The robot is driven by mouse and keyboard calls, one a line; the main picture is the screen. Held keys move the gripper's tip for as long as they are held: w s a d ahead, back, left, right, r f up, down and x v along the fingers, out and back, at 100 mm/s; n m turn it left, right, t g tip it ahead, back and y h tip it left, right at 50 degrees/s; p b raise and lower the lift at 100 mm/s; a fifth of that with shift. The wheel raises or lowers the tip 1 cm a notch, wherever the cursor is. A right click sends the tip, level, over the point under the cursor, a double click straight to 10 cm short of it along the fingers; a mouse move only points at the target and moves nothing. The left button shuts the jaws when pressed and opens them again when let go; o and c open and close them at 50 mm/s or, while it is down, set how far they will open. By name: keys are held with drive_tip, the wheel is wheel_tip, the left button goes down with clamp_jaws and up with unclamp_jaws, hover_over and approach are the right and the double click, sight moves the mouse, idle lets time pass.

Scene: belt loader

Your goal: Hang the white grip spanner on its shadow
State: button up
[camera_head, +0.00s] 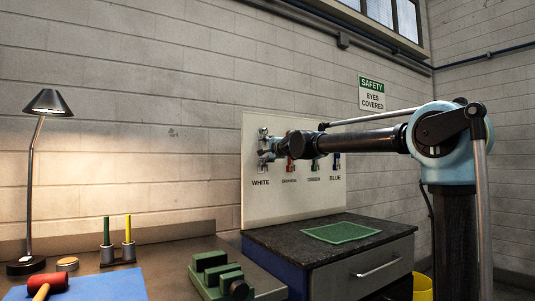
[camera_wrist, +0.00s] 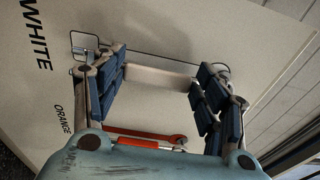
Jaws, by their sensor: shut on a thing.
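The white grip spanner (camera_wrist: 160,79) spans between the blue pads of my gripper (camera_wrist: 161,84) in the wrist view, its pale handle showing and its metal ends partly hidden by the fingers. My gripper is shut on it. In the head view my gripper (camera_head: 273,148) is at the left column of the tool board (camera_head: 256,215), above the WHITE label (camera_head: 260,183). A metal end of the spanner (camera_head: 263,132) shows there. The black outline of the shadow (camera_wrist: 160,50) shows on the board beside the spanner. I cannot tell whether the spanner touches the board.
The orange spanner (camera_wrist: 135,142) hangs close beside my gripper; the green (camera_head: 315,164) and blue (camera_head: 337,161) ones hang further right. Below is a dark cabinet top (camera_head: 275,238) with a green mat (camera_head: 341,232). A green vise (camera_head: 220,276) and a lamp (camera_head: 47,103) stand left.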

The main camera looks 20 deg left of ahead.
drive_tip(key=o, duration=1.6)
drive_tip(key=shift+w, duration=0.1)
drive_tip(key=shift+c, duration=0.2)
drive_tip(key=s+d+f+n+g+h, duration=0.2)
drive_tip(key=s+d+f, duration=0.3)
drive_tip(key=d+f, duration=0.4)
drive_tip(key=s+d+f+n+g+h, duration=0.1)
drive_tip(key=s+d+f+n+h, duration=0.2)
drive_tip(key=d+f, duration=0.65)
drive_tip(key=s+d+f+n+g, duration=0.2)
drive_tip(key=s+d+f, duration=0.4)
drive_tip(key=d, duration=0.5)
drive_tip(key=s+d+f+n+g+h, duration=0.1)
drive_tip(key=s+d+f+g+h, duration=0.2)
drive_tip(key=s+d+f, duration=0.9)
drive_tip(key=s+d+f+n+g+h, duration=0.2)
drive_tip(key=s+d+f+g+h, duration=0.1)
drive_tip(key=s+d+f, duration=0.9)
drive_tip(key=s+f, duration=0.5)
drive_tip(key=f, duration=0.2)
drive_tip(key=shift+s+f+h, duration=0.2)
drive_tip(key=shift+s+h, duration=0.15)
drive_tip(key=shift+h, duration=0.05)
